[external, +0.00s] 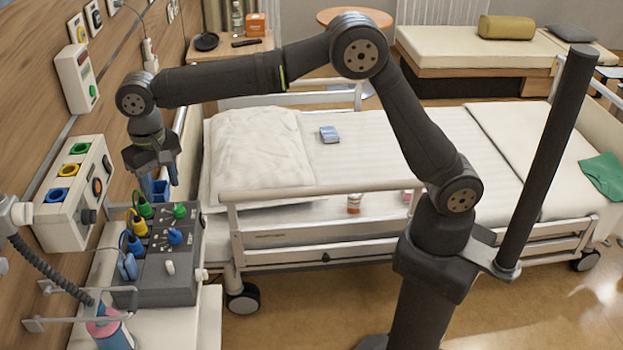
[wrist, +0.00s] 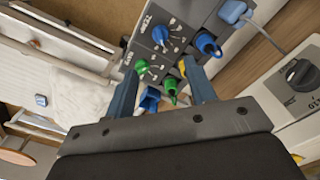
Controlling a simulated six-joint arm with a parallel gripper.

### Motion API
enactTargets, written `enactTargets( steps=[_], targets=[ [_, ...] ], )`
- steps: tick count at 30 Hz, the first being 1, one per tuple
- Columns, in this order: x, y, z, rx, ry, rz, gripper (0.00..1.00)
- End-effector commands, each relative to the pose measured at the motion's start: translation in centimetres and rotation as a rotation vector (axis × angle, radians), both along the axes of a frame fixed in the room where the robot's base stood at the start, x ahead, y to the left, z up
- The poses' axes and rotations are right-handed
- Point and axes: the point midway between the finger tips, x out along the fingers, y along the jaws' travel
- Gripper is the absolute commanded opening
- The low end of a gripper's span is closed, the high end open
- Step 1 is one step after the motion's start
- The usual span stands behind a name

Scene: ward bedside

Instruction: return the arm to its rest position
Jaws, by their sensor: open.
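My arm is bent over the bed, with its gripper (external: 153,178) pointing down at the left of the external view. The gripper is open and its jaws look empty. It hangs above the back edge of a grey device box (external: 155,285) with coloured plugs. In the wrist view, the two fingers (wrist: 163,98) stand apart. A green plug (wrist: 171,86) and a blue plug (wrist: 150,98) show between them, seemingly beyond the fingertips. Whether a finger touches a plug cannot be told.
A wall panel (external: 60,215) with coloured sockets stands close left of my gripper. The bed (external: 380,145) with its raised side rail (external: 330,195) lies under my arm. A bottle (external: 354,203) stands on the bed near the rail. A side table (external: 228,45) holds small items behind.

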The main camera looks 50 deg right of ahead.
Motion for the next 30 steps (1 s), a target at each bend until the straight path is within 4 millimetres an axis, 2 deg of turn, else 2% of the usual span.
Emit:
enactTargets(
  steps=[3, 20, 30],
  targets=[
    [0.0, 0.0, -2.5, -0.002, 0.002, 0.000, 0.50],
    [0.0, -0.1, -13.8, -0.001, 0.001, 0.000, 0.50],
    [0.0, -0.1, -13.7, 0.003, -0.001, 0.261, 0.50]
  ],
)
